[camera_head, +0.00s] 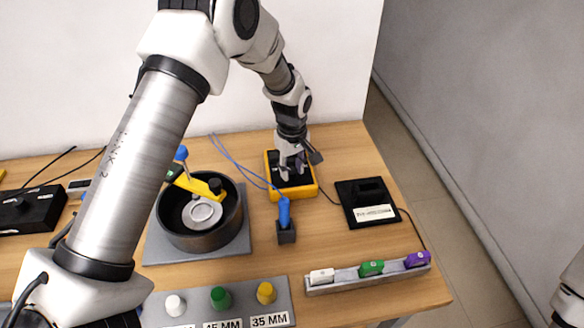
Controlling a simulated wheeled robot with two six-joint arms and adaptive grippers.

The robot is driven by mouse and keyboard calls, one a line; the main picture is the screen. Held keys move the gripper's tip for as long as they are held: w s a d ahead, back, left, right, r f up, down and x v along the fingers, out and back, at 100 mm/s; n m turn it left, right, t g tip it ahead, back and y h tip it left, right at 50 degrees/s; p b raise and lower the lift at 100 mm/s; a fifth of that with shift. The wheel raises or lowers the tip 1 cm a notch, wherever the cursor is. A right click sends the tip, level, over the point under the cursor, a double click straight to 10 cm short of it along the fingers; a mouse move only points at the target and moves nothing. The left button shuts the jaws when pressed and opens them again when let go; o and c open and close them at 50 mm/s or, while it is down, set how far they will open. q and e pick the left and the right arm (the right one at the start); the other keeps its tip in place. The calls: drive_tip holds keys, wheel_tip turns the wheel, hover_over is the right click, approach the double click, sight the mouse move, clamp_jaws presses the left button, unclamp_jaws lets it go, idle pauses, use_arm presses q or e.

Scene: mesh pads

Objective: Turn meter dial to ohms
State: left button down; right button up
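The meter (272,189) is a yellow-rimmed box with a dark face, lying on the wooden table near the back wall. My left gripper (292,170) reaches down over the meter's face from behind. It hides most of the face, so I cannot see the dial or its setting. The fingers are too small and overlapped to tell whether they are open, shut or touching the dial. Only a bit of my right arm shows at the lower right edge; its gripper is out of view.
A dark round pot (190,240) with a yellow bar across it stands left of the meter. A blue-handled probe (284,212) stands in a dark holder in front. A black pad (350,209) lies right; a rail (345,283) with coloured blocks and a knob panel (240,295) lie nearer.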

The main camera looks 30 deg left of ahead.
use_arm(q)
drive_tip(key=shift+s+f, duration=0.1)
drive_tip(key=shift+f, duration=0.05)
drive_tip(key=m+p, duration=0.1)
drive_tip(key=m, duration=0.1)
drive_tip(key=shift+m, duration=0.4)
drive_tip(key=m+p, duration=0.1)
drive_tip(key=m, duration=0.2)
drive_tip(key=shift+m, duration=0.3)
drive_tip(key=m, duration=0.3)
drive_tip(key=shift+a+m, duration=0.1)
drive_tip(key=shift+m, duration=0.2)
drive_tip(key=shift+f+m+p, duration=0.1)
drive_tip(key=shift+m+p, duration=0.3)
drive_tip(key=shift+m, duration=1.5)
